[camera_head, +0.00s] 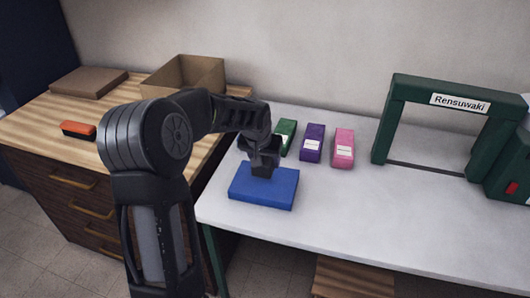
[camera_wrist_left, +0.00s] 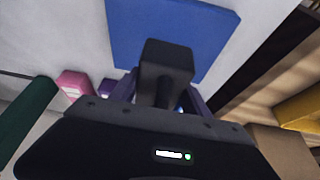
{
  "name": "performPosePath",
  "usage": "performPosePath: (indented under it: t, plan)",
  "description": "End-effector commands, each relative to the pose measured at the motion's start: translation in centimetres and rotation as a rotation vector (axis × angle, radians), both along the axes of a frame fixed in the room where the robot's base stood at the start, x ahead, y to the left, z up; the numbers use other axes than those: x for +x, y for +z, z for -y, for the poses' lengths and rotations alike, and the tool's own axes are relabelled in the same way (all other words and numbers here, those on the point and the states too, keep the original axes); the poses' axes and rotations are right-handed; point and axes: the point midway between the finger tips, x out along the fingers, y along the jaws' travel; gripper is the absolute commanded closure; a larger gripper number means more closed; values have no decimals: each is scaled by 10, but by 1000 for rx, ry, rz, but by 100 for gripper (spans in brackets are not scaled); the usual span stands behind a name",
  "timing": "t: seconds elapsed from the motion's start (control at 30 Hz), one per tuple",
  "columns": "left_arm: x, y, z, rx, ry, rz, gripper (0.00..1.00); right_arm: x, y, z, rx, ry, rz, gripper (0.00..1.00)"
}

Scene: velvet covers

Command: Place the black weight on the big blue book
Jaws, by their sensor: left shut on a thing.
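The big blue book (camera_head: 264,190) lies flat near the left front edge of the white table. My left gripper (camera_head: 262,156) is above the back part of the book and shut on the black weight (camera_head: 263,170). In the left wrist view the weight (camera_wrist_left: 167,62) stands out in front of the blue book (camera_wrist_left: 210,30). The gripper hides part of the weight, and I cannot tell whether its underside touches the book. My right gripper is not in view.
Green (camera_head: 286,134), purple (camera_head: 312,143) and pink (camera_head: 343,148) blocks with white labels stand behind the book. A green frame (camera_head: 383,132) stands on the right. A wooden dresser (camera_head: 40,128) on the left bears an open box (camera_head: 205,77) and an orange-black brush (camera_head: 78,129).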

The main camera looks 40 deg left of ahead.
Motion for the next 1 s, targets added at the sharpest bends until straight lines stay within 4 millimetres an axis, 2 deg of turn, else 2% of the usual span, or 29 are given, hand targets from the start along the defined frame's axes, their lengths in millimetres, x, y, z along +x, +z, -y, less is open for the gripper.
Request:
performPosePath:
  t: [0.17,0.47,0.8,1.0]
  plan:
    - [2,-9,-1,2,1,10,100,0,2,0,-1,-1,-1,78]
    - [3,-10,-1,3,1,10,100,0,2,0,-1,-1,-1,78]
    - [2,-43,-1,2,0,8,100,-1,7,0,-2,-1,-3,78]
    - [2,-47,-1,2,1,10,100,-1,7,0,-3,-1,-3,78]
